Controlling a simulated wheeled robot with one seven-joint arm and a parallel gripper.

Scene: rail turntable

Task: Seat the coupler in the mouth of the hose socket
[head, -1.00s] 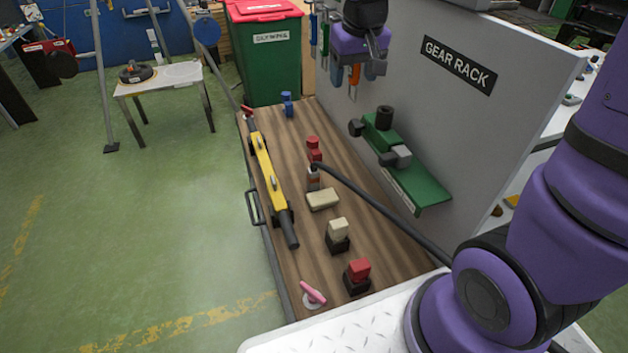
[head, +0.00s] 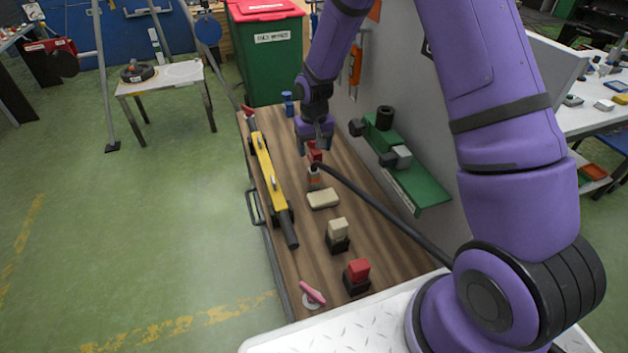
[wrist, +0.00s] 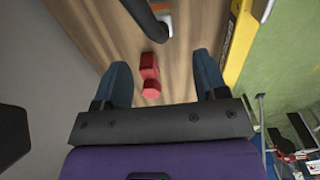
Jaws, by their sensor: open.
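A small red two-part piece, which looks like the coupler (head: 316,156), lies on the wooden bench top beside the end of a black hose. In the wrist view the coupler (wrist: 150,72) lies between and beyond my fingers, nearer the left one. The grey and orange fitting at the hose end, which looks like the hose socket (head: 314,181), is just nearer the camera than the coupler. In the wrist view the hose partly covers this socket (wrist: 166,18). My gripper (head: 317,147) is open and empty above the coupler, partly hiding it in the head view; it also shows in the wrist view (wrist: 165,78).
The black hose (head: 385,211) arches across the bench. A yellow bar fixture (head: 267,170) runs along the left edge. A cream block (head: 323,199) and blocks on black bases stand nearer. A green shelf (head: 422,188) juts from the grey panel at right.

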